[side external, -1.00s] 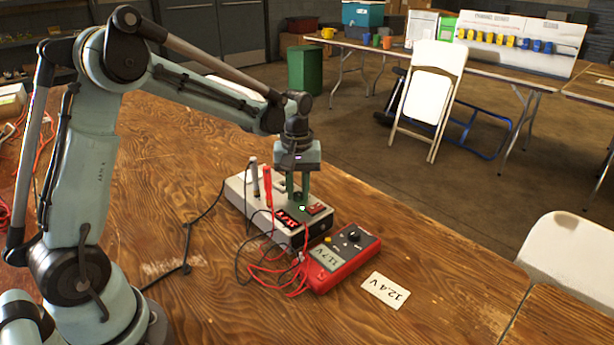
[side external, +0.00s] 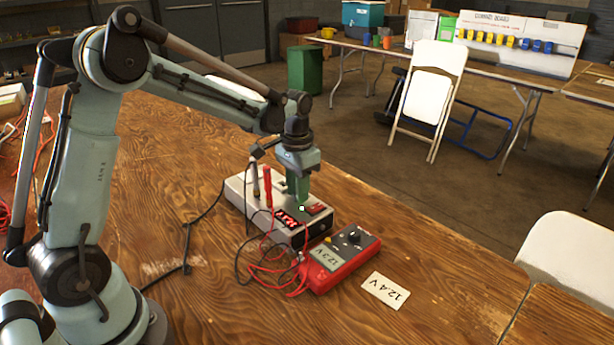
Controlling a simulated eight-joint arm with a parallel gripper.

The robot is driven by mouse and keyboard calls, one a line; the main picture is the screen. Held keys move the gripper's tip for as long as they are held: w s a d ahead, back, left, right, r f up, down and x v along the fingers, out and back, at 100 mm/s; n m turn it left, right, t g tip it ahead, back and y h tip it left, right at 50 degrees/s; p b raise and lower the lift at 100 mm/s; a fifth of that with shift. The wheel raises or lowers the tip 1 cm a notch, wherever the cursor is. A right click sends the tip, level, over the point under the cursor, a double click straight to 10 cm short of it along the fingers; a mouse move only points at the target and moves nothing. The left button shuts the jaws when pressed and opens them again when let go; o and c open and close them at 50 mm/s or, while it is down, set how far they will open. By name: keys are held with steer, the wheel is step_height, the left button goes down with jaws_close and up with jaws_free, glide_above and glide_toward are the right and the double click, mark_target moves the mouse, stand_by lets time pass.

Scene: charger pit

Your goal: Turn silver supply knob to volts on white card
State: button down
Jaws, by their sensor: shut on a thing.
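The silver supply (side external: 243,196) is a boxy unit on the wooden table with a lit red display (side external: 287,221). My gripper (side external: 301,205) points down onto its top, with its green fingers shut on the supply knob. The knob itself is mostly hidden by the fingers. The white card (side external: 385,290) lies flat on the table to the right and reads 12.4 V, upside down in this view. The red multimeter (side external: 340,265) lies between the supply and the card. Its screen seems to read 12.3 V, though the digits are small and turned.
A red probe (side external: 268,186) and a dark probe (side external: 255,181) stand at the supply's left. Red and black leads (side external: 262,262) loop between supply and meter. A black cable (side external: 187,240) runs left over the table. The front right of the table is clear.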

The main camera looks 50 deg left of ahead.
steer(key=shift+m, duration=1.3)
steer(key=c, duration=0.9)
jaws_free()
steer(key=shift+c, duration=0.2)
step_height(320, 180, up, 12)
